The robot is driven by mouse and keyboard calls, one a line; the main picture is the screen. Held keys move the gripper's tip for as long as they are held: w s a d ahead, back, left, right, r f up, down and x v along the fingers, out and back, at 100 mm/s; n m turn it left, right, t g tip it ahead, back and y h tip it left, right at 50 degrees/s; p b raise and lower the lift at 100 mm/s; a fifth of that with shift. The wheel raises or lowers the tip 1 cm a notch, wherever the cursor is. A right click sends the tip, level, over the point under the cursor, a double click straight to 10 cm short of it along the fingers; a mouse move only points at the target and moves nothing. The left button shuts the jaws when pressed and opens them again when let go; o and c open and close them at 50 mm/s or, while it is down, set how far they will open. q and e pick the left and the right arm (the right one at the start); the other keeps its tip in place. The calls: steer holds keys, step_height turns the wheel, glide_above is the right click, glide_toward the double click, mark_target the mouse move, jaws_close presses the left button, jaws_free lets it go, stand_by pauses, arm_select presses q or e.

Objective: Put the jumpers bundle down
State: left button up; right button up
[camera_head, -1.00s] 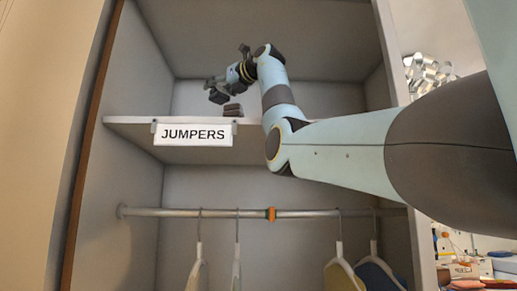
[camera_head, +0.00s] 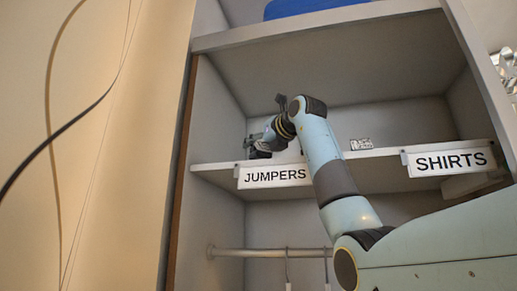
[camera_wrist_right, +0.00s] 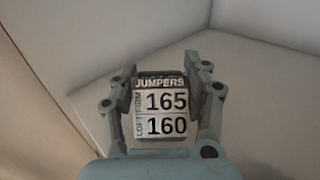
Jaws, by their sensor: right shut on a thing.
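My right gripper (camera_head: 258,150) is over the left end of the shelf (camera_head: 222,173) marked by the JUMPERS sign (camera_head: 275,176). In the wrist view my right gripper (camera_wrist_right: 165,90) is shut on the jumpers bundle (camera_wrist_right: 166,112), its fingers on either side. The bundle is dark, with a white label reading JUMPERS, 165 and 160. The bundle is hard to make out in the head view, and I cannot tell whether it touches the shelf. My left gripper is not in view.
A SHIRTS sign (camera_head: 450,161) hangs farther right on the shelf edge. A small pale patterned item (camera_head: 361,144) lies on the shelf. A hanging rail (camera_head: 265,253) runs below, and a blue item (camera_head: 310,6) sits on the upper shelf. My arm hides the shelf's middle.

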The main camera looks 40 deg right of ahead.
steer(key=shift+w+d+f, duration=0.1)
steer(key=shift+w+f, duration=0.05)
steer(key=shift+f, duration=0.75)
steer(key=shift+f, duration=0.15)
steer(key=o, duration=1.4)
steer(key=s+a+b, duration=0.1)
steer(key=s+b, duration=0.4)
steer(key=s, duration=0.7)
steer(key=shift+b, duration=0.4)
